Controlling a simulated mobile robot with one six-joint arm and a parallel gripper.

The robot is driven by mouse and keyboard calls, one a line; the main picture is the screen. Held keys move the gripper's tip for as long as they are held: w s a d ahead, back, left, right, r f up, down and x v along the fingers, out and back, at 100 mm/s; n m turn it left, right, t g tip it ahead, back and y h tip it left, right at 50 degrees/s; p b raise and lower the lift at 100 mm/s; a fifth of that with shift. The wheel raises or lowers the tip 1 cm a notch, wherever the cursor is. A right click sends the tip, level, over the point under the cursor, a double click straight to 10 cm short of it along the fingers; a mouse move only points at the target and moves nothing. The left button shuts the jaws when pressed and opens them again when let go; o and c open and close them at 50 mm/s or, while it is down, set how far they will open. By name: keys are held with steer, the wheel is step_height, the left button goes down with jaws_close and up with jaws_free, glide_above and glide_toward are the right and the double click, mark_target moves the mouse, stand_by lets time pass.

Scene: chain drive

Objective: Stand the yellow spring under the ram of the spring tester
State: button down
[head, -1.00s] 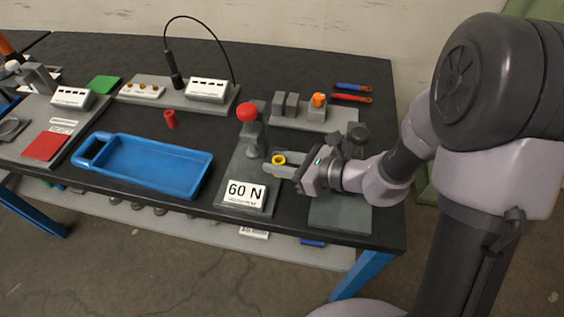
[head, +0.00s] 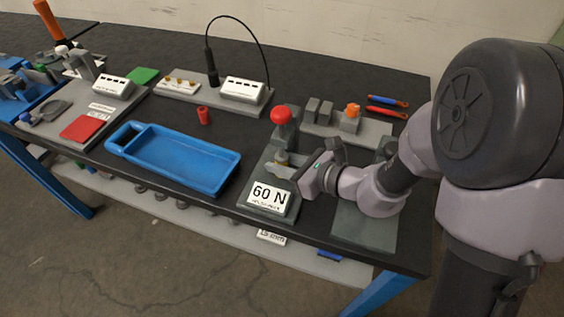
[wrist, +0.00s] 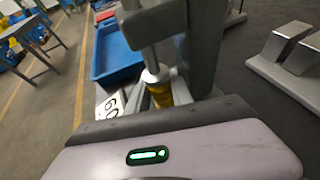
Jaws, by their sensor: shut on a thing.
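The spring tester has a grey base and column, a red knob (head: 281,116) on top and a "60 N" display (head: 267,196) at its front. Its metal ram (wrist: 155,73) shows in the wrist view. The yellow spring (wrist: 160,95) shows directly below the ram, looking upright and in line with it; I cannot tell whether they touch. My gripper (head: 283,168) reaches in from the right and is shut on the spring. In the head view the fingers and ram mostly hide the spring. Its lower end is hidden in the wrist view.
A blue tray (head: 180,160) lies left of the tester, with a red cylinder (head: 203,116) behind it. A grey block stand (head: 348,130) with an orange piece is behind my gripper. Red and blue handled tools (head: 387,107) lie at the back right.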

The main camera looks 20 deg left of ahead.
mark_target(287, 164)
steer(key=c, duration=1.1)
jaws_free()
steer(key=shift+s, duration=0.1)
steer(key=shift+o, duration=0.2)
steer(key=shift+r, duration=0.1)
steer(key=shift+d+r+p, duration=0.2)
steer(key=shift+d+p, duration=0.1)
steer(key=p+v, duration=0.2)
steer(key=v, duration=0.3)
steer(key=shift+s+d+r, duration=0.1)
steer(key=shift+d+r, duration=0.1)
steer(key=shift+d, duration=0.15)
steer(key=shift+s+d+r, duration=0.1)
steer(key=shift+s+d, duration=0.2)
steer(key=shift+d, duration=0.1)
